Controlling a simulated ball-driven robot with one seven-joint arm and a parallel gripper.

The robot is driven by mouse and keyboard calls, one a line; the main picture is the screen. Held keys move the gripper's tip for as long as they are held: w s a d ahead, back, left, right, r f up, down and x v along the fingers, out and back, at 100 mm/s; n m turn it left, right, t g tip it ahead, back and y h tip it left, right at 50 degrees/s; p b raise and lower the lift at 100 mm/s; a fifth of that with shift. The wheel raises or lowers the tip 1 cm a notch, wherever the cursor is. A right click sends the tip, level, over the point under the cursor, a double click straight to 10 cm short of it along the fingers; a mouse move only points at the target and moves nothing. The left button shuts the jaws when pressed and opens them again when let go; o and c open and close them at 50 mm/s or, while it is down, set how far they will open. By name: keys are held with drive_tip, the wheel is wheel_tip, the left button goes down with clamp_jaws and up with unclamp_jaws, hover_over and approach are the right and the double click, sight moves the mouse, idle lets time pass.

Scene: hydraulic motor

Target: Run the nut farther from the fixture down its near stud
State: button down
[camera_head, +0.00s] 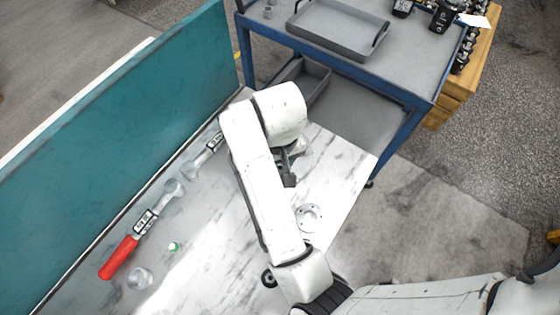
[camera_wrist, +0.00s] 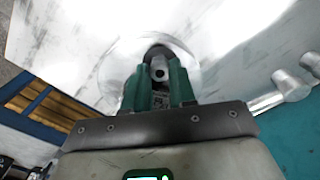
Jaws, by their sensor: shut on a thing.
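In the wrist view, my gripper (camera_wrist: 158,80) has its two green fingers closed around a small grey part with a round end (camera_wrist: 159,70), which I take for the nut. The fingers hide most of it, so its thread and its height on the stud cannot be made out. A pale round disc (camera_wrist: 190,55) lies behind the fingertips, with a dark ring shape around the held part. In the head view, my arm covers most of the work spot, and the nut, the stud and the fixture cannot be told apart there.
The white bench top (camera_head: 215,235) carries a red-handled wrench (camera_head: 120,258), a second wrench (camera_head: 205,150), a small green piece (camera_head: 174,246), a clear round piece (camera_head: 140,278) and a pale flange with holes (camera_head: 310,217). A teal panel (camera_head: 120,120) borders the left. A blue-framed cart (camera_head: 350,65) stands behind.

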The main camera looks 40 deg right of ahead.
drive_tip(key=m+b, duration=0.1)
drive_tip(key=m, duration=0.2)
drive_tip(key=shift+f+b, duration=0.2)
drive_tip(key=shift+b, duration=0.1)
drive_tip(key=shift+r+m+b, duration=0.15)
drive_tip(key=shift+m+b, duration=0.25)
drive_tip(key=shift+m, duration=0.9)
drive_tip(key=shift+m+b, duration=0.6)
drive_tip(key=shift+m, duration=0.2)
drive_tip(key=c, duration=1.2)
unclamp_jaws()
drive_tip(key=shift+r, duration=0.15)
